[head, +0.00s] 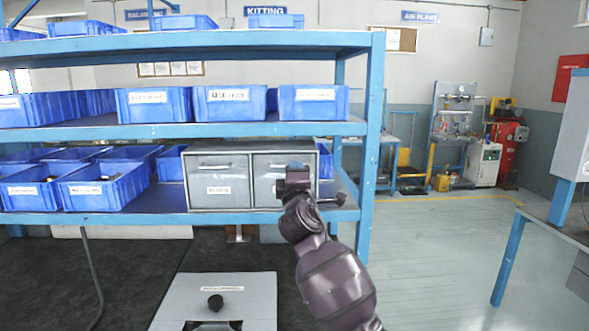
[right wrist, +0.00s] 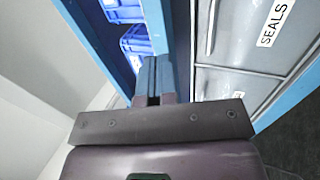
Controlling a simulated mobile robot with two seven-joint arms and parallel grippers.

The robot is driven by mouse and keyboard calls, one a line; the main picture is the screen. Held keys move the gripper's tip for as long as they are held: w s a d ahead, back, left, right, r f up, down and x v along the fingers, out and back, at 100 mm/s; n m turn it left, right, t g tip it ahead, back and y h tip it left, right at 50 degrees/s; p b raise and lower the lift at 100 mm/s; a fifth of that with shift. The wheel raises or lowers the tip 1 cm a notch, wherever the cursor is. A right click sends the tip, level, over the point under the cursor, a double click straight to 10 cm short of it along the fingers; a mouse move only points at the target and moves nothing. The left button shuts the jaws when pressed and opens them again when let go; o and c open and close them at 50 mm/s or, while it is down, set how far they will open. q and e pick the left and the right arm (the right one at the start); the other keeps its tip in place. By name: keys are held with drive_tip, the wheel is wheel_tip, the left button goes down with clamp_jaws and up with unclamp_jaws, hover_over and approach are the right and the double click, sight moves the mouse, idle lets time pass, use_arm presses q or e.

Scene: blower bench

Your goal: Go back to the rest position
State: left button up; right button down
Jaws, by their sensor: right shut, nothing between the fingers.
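My right gripper (head: 292,176) is raised in front of the lower shelf, before the right-hand drawer of a grey drawer cabinet (head: 220,195). In the right wrist view its fingers (right wrist: 153,80) are together with nothing between them. The drawer labelled SEALS (right wrist: 245,90) is to the right of the fingers in that view, and both drawers look shut. I cannot tell whether the fingers touch the cabinet. My left arm and gripper do not show.
A blue shelf rack (head: 372,150) carries several blue bins (head: 230,103). A light grey panel with a black knob (head: 215,302) stands low in front. Another bench (head: 508,258) is at the far right. The floor (head: 430,250) between rack and bench is clear.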

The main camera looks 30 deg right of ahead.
drive_tip(key=shift+s+a+r, duration=0.25)
drive_tip(key=shift+s+a, duration=0.3)
drive_tip(key=shift+s, duration=0.35)
drive_tip(key=shift+s+a+r, duration=0.2)
drive_tip(key=shift+s+a, duration=0.35)
drive_tip(key=shift+s, duration=0.3)
